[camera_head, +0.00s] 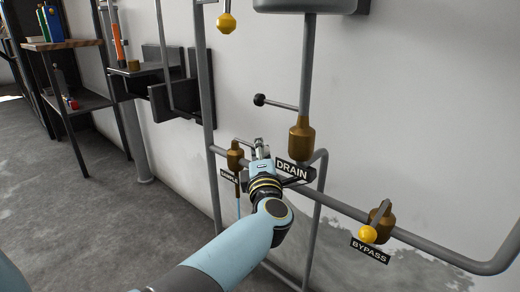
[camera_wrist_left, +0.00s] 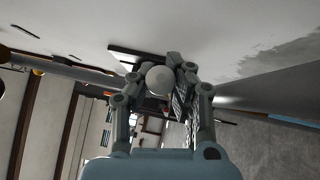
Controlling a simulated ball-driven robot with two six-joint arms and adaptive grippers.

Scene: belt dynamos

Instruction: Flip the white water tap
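My left gripper (camera_head: 262,148) reaches in to the pipes just left of the DRAIN label (camera_head: 292,169). In the left wrist view, a round white knob (camera_wrist_left: 158,79) sits between the two fingers of the left gripper (camera_wrist_left: 156,82). It looks close to or touching the right finger. I cannot tell whether the fingers press on it from both sides. In the head view the white knob is hidden behind my gripper and wrist. The tap's body and lever cannot be made out. My right gripper is not in view.
A brass valve (camera_head: 235,156) with a partly covered label is left of my gripper. A brass drain valve (camera_head: 301,139) with a black-knobbed lever (camera_head: 260,100) is above right. A yellow-knobbed bypass valve (camera_head: 379,222) is farther right. A yellow knob (camera_head: 226,23) is at the top. Pipes run close around my wrist.

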